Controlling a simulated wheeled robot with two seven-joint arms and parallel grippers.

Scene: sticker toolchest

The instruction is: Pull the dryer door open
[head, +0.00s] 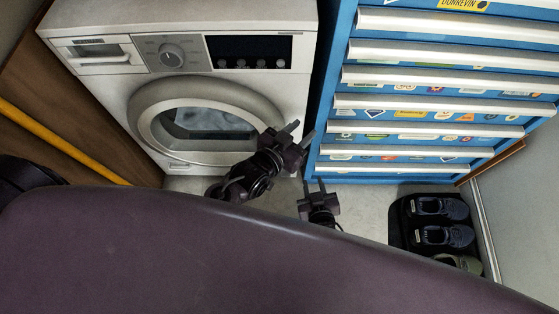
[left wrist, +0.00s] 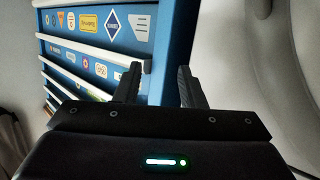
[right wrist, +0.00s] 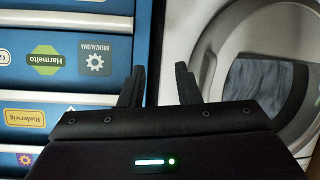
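The white dryer (head: 88,30) stands at the left of the head view. Its round door (head: 150,105) has a pale ring and dark glass (head: 207,123) and looks shut. My left gripper (head: 302,129) is open and empty at the door's right side; my wrist covers the lower right of the ring. The left wrist view shows a pale dryer surface (left wrist: 225,50) beside the fingers. My right gripper (head: 313,182) is open and empty, lower, by the toolchest's bottom left corner. The door ring (right wrist: 213,60) also shows in the right wrist view. No contact with the door is visible.
A blue toolchest (head: 335,80) with several pale drawer handles and stickers stands right of the dryer, close to both grippers. Shoes (head: 440,236) lie on a black mat (head: 397,232) at the right. A yellow bar (head: 60,140) runs along the left. Bare floor (head: 365,205) shows between.

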